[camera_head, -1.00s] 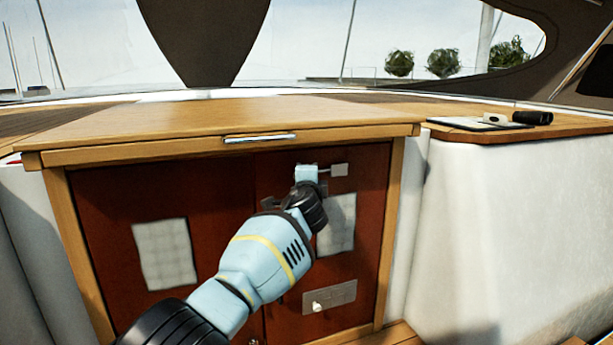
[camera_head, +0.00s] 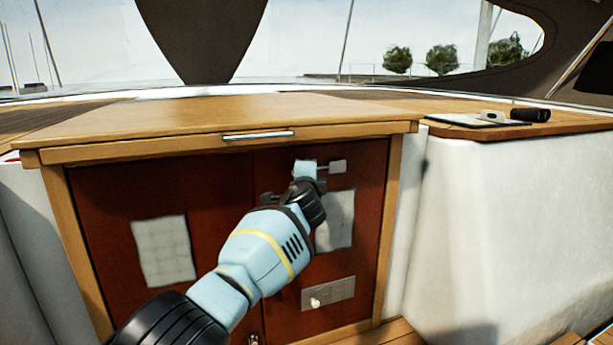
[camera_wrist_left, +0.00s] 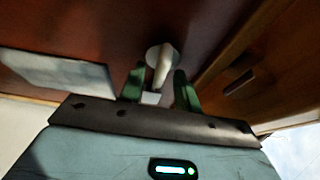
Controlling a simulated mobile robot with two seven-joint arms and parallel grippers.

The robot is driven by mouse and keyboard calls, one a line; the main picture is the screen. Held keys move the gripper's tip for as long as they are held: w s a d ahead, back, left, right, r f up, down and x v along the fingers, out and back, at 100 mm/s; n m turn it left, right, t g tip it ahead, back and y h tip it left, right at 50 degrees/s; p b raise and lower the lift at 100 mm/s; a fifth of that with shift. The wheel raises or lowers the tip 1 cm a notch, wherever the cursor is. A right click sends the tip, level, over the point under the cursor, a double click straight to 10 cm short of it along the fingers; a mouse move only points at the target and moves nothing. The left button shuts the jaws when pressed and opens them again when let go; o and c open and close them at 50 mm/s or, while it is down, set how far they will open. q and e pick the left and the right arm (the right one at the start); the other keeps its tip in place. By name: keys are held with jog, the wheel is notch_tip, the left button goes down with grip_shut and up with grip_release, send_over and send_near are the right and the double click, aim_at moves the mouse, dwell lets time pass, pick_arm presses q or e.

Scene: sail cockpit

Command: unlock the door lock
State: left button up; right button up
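The red-brown double door (camera_head: 225,200) is closed under the wooden hatch top. The door lock, a pale curved lever on a round base, shows in the left wrist view (camera_wrist_left: 161,62). My left gripper (camera_wrist_left: 158,74) has its two green fingers spread on either side of the lever, with gaps visible, so it looks open. Contact with the lever cannot be told. In the head view my left gripper (camera_head: 308,167) is at the upper part of the right door panel, where my wrist hides the lock. A small pale plate (camera_head: 338,166) shows just right of it. My right gripper is not in view.
A metal handle bar (camera_head: 258,136) is on the hatch's front edge, above the gripper. A plate with a white knob (camera_head: 328,294) is low on the right panel. A clipboard (camera_head: 478,120) and a dark cylindrical object (camera_head: 531,115) lie on the right ledge.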

pick_arm(q)
jog(key=shift+s, duration=0.1)
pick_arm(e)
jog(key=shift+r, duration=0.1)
pick_arm(q)
jog(key=s+p, duration=0.1)
jog(key=s, duration=0.6)
jog(key=shift+s, duration=0.35)
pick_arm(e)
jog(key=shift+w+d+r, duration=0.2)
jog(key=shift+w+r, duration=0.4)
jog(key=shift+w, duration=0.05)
